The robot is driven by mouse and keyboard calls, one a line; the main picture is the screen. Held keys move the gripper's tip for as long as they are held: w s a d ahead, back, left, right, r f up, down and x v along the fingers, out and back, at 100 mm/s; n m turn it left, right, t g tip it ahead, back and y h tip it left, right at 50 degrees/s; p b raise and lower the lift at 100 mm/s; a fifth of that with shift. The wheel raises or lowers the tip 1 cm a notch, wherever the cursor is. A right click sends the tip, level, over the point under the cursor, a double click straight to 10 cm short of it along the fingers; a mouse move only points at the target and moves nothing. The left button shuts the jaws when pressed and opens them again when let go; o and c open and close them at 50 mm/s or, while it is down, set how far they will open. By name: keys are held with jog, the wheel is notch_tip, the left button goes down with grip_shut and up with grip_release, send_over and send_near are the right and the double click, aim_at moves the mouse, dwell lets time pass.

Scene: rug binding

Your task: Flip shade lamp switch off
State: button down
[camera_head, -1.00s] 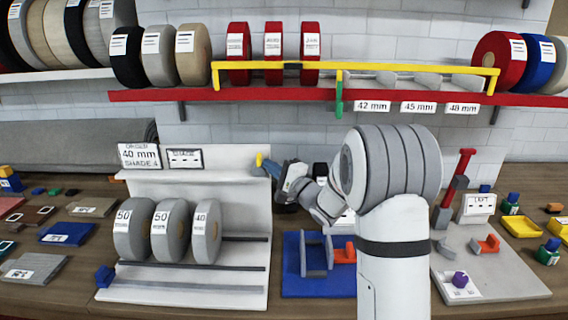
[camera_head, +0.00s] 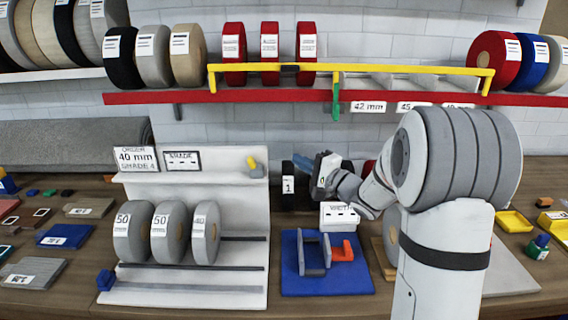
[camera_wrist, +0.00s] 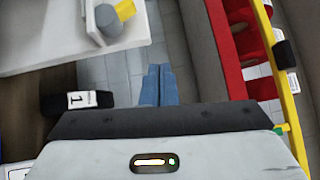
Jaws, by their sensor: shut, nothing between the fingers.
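The switch with a yellow lever (camera_head: 251,163) and a grey round base stands at the right end of the white stand's top ledge. The lever leans up and to the left in the head view. It also shows at the top left of the wrist view, where the yellow lever (camera_wrist: 125,9) sits by its grey base (camera_wrist: 108,20). A "SHADE" sign (camera_head: 182,160) stands left of it. My gripper (camera_head: 323,168) is right of the switch and apart from it. Its blue fingers (camera_wrist: 158,85) are together and empty. I cannot tell whether a lamp is lit.
The white stand (camera_head: 190,180) holds several grey rolls. A blue tray (camera_head: 300,288) with grey and orange parts lies below my gripper. A black roll marked 1 (camera_head: 288,195) stands behind. A red shelf (camera_head: 200,97) with a yellow rail (camera_head: 400,68) runs above.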

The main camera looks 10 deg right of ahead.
jog(key=s+d, duration=0.1)
jog(key=s+d+r, duration=0.1)
jog(key=s, duration=0.1)
jog(key=shift+d, duration=0.25)
jog(key=s+d+f+n+g+h, duration=0.2)
jog(key=s+d+n+g+h, duration=0.3)
jog(key=s+h, duration=0.65)
jog(key=s+a+f+n+g, duration=0.2)
jog(key=s+f+n+g, duration=0.1)
jog(key=s, duration=0.7)
jog(key=s+a+f+n+g, duration=0.2)
jog(key=s+f+n+g, duration=0.1)
jog(key=s, duration=0.7)
jog(key=shift+f, duration=0.45)
jog(key=shift+a, duration=0.1)
